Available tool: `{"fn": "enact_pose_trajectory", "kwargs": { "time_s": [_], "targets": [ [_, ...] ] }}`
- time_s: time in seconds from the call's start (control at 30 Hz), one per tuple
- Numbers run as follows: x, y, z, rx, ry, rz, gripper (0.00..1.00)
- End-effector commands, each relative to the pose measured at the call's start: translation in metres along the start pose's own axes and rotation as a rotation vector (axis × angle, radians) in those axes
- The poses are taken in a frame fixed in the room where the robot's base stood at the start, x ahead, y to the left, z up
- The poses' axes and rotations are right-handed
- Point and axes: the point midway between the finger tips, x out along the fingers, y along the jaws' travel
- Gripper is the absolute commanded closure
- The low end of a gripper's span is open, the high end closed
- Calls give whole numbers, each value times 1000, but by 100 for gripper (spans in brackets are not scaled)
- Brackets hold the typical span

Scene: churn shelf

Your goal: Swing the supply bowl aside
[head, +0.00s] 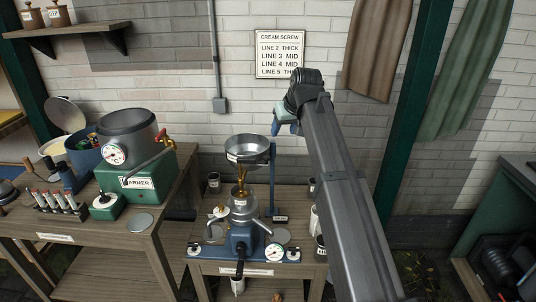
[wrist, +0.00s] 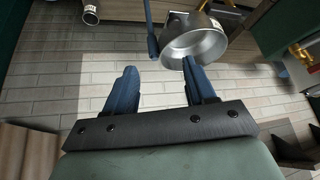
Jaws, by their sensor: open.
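The supply bowl (head: 248,147) is a wide silver metal bowl on a blue upright post (head: 273,180), above the separator (head: 242,222) on the middle bench. Golden-brown streaks show below the bowl, over the separator's top. In the wrist view the bowl (wrist: 193,42) is at the upper right, close to the right finger's tip. My gripper (head: 285,127) is right of the bowl and a little higher in the head view, partly hidden by my arm. In the wrist view the blue fingers (wrist: 158,70) are apart with nothing between them. I cannot tell whether the right finger touches the bowl.
A left bench carries a green warmer (head: 140,177) with a large pot, a dial and a rack of tubes (head: 60,202). White cups stand at the right of the middle bench, partly behind my arm. A sign (head: 280,54) hangs on the brick wall.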

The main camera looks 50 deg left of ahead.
Motion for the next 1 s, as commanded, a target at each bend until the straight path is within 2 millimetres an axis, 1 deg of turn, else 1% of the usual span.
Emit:
{"fn": "enact_pose_trajectory", "kwargs": {
  "time_s": [0.03,0.13,0.23,0.3,0.4,0.53,0.63,0.77,1.0],
  "targets": [
    [-3,1,-23,-32,-13,-15,45],
    [2,-2,-33,-111,-59,-55,45],
    [2,-8,-28,-205,-101,-97,45],
    [0,-11,-20,-261,-122,-118,45],
    [0,-13,-15,-326,-142,-134,45],
    [0,-13,-13,-377,-147,-140,45],
    [5,-14,-12,-391,-146,-141,45],
    [20,-15,-9,-391,-148,-142,45],
    [59,-20,-2,-390,-147,-141,45]
  ]
}}
